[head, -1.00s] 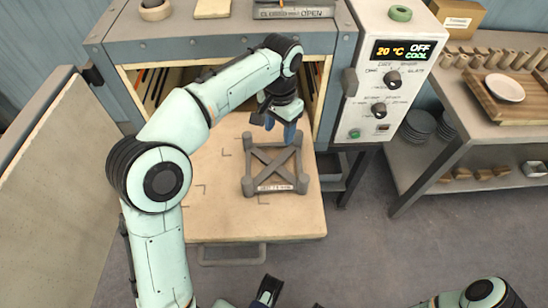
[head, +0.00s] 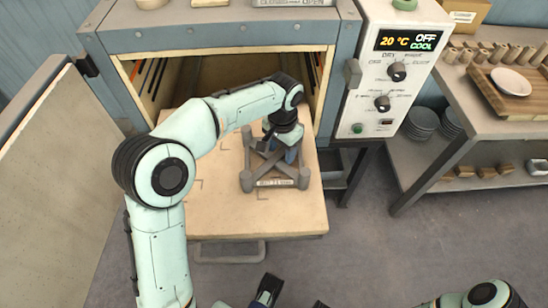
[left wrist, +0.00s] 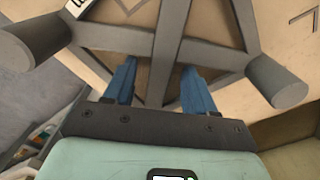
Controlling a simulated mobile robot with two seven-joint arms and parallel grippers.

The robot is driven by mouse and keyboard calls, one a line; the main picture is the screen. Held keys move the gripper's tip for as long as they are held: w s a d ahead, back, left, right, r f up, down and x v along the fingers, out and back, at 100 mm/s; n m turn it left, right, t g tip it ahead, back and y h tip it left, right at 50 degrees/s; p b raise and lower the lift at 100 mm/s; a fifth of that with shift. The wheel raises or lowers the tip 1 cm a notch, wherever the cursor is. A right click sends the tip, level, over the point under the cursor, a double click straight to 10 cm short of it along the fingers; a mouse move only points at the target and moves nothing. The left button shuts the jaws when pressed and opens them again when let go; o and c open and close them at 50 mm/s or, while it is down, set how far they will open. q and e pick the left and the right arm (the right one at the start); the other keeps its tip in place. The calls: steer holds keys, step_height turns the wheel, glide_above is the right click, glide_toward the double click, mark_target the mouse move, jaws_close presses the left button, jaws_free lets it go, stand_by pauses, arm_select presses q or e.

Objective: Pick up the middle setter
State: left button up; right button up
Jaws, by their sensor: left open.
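The setter (head: 275,183) is a grey frame with crossed bars, short corner posts and a white label on its front. It stands on the pulled-out board in front of the dryer. In the left wrist view my left gripper's blue fingers (left wrist: 160,72) are apart, one on each side of a grey bar of the setter (left wrist: 165,45). I cannot tell whether they touch it. Dark and blue parts at the bottom edge of the head view may be my right gripper (head: 267,290); its jaws are unclear.
The pale board (head: 225,212) has corner marks and a front handle (head: 230,253). The dryer's opening (head: 190,85) is behind it, with an open door (head: 55,160) at left and control panel (head: 392,70) at right. A side table (head: 500,130) stands further right.

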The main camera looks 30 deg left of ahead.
arm_select(q)
jaws_close()
steer(key=shift+r, duration=0.1)
stand_by(1.2)
